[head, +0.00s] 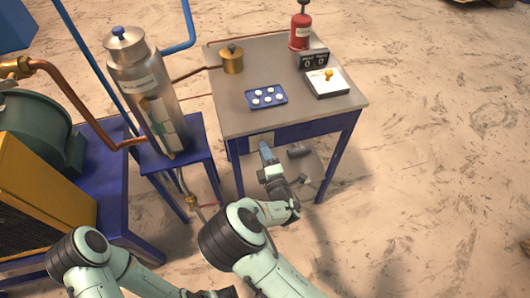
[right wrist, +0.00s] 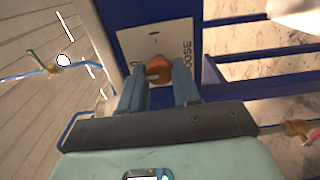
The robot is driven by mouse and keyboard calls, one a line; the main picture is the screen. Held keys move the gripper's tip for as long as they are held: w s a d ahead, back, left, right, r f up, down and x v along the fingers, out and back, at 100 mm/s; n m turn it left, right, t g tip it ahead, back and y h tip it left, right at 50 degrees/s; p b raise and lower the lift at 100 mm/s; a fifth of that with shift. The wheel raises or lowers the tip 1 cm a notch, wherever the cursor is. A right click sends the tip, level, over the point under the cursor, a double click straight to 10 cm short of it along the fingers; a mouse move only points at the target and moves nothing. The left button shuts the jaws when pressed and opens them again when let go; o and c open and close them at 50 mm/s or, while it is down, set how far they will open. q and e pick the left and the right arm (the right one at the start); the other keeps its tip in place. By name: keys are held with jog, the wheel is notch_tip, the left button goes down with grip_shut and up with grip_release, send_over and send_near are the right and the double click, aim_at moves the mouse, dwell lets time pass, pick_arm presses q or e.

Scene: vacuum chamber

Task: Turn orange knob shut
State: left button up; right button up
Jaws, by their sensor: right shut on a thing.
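The orange knob (right wrist: 158,71) sits on a pale plate (right wrist: 128,42) with dark lettering, partly legible, in the right wrist view. The plate is on a blue surface. My right gripper (right wrist: 159,86) has one blue finger on each side of the knob and is shut on it. In the head view my right gripper (head: 265,150) reaches to the front of the grey-topped table, at the pale plate (head: 262,138) below its top. The knob is hidden there. My left arm lies along the bottom left of the head view; its fingers do not show.
The grey-topped table (head: 225,95) bears a red cylinder (head: 300,30), a brass pot (head: 232,60), a blue tray (head: 266,105) with white discs, and a white box (head: 328,88). A steel vessel (head: 140,75) stands left. The floor at right is clear.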

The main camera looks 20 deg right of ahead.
jog(key=o, duration=1)
jog(key=shift+s+d+p, duration=0.15)
jog(key=shift+s+p, duration=0.45)
jog(key=shift+s, duration=2.8)
jog(key=shift+s+d+p, duration=0.1)
jog(key=shift+s+p, duration=0.5)
jog(key=shift+s, duration=2.75)
